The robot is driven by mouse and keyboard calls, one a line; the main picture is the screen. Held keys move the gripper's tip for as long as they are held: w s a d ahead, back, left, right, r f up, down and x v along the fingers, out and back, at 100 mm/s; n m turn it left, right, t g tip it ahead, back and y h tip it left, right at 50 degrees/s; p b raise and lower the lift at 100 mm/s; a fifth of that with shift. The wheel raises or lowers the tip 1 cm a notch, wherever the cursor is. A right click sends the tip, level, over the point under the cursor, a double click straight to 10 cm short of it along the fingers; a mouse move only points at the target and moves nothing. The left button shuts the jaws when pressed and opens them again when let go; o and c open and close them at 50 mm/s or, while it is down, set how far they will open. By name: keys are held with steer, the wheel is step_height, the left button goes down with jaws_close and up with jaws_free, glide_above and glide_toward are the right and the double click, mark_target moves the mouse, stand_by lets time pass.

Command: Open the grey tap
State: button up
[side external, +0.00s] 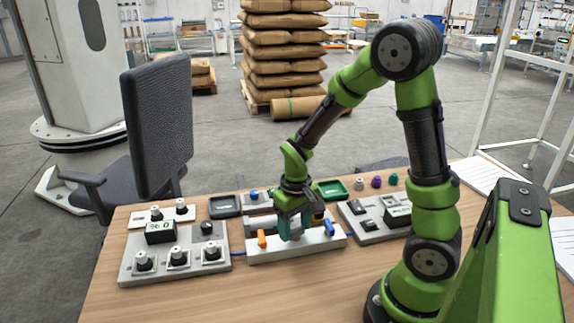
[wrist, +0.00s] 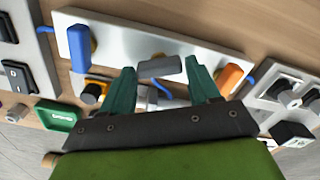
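The grey tap (wrist: 160,67) is the middle handle on a pale tap panel (wrist: 112,45), which also shows in the side external view (side external: 320,243). Its handle lies roughly along the panel. The blue tap (wrist: 79,48) is to its left in the wrist view and the orange tap (wrist: 229,80) to its right. My gripper (wrist: 161,66) is open, with one green finger on each side of the grey handle; I cannot tell whether they touch it. In the side external view my gripper (side external: 292,228) is low over the panel's middle and mostly hides the grey tap.
A knob panel with a small display (side external: 160,232) stands left of the tap panel, and a switch panel (side external: 375,222) stands right. A green tray (side external: 330,190), a black tray (side external: 224,206) and small coloured knobs are behind. The table front (side external: 240,295) is clear.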

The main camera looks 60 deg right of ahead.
mark_target(296, 228)
steer(key=c, duration=0.6)
steer(key=m, duration=0.5)
steer(key=shift+d, duration=0.1)
steer(key=shift+c, duration=0.2)
steer(key=o, duration=1)
steer(key=shift+o, duration=0.2)
step_height(296, 228, up, 17)
